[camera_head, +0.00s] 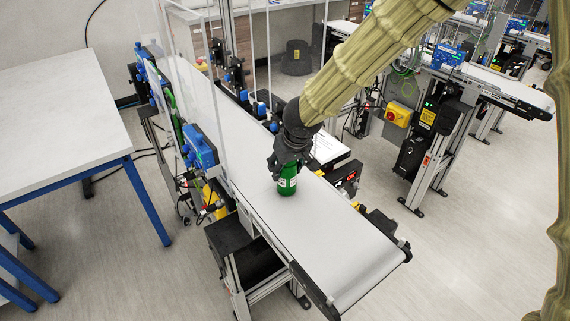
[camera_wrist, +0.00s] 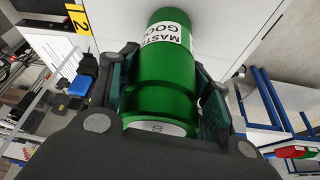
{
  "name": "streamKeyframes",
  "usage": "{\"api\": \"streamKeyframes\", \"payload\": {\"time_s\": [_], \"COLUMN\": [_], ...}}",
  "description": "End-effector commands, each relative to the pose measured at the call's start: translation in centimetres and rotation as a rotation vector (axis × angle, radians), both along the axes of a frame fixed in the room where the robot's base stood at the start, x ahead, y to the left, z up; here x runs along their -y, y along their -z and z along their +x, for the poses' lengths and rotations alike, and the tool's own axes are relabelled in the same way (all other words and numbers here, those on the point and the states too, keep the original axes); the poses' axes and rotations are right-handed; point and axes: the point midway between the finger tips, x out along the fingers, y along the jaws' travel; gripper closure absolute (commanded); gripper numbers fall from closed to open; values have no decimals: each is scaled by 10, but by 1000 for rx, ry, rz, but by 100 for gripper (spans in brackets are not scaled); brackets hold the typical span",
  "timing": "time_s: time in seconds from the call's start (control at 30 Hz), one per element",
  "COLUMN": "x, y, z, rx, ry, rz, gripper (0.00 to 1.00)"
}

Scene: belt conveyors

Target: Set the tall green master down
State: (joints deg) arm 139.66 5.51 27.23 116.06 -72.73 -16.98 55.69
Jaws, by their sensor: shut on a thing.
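The tall green master (camera_head: 287,184) is a green cylinder with a white label. In the head view it is upright at the white conveyor belt (camera_head: 310,232), below my gripper (camera_head: 291,162). Its base looks at or very near the belt; I cannot tell whether it touches. In the wrist view the green master (camera_wrist: 167,80) lies between the two fingers of my gripper (camera_wrist: 168,100), which are shut on its sides.
A clear panel (camera_head: 190,90) and blue sensor boxes (camera_head: 199,147) stand along the belt's left side. A white table with blue legs (camera_head: 62,120) is at the left. Another conveyor (camera_head: 500,85) is at the upper right. The belt's near end is clear.

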Motion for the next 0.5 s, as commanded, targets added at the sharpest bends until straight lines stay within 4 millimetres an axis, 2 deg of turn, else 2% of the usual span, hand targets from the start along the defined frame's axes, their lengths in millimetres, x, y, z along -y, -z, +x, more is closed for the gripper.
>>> {"api": "streamKeyframes", "payload": {"time_s": [0.47,0.5], "x": [0,0], "y": [6,5], "z": [0,0], "rx": [1,0], "ry": [1,1], "rz": [1,0], "gripper": [90,48]}}
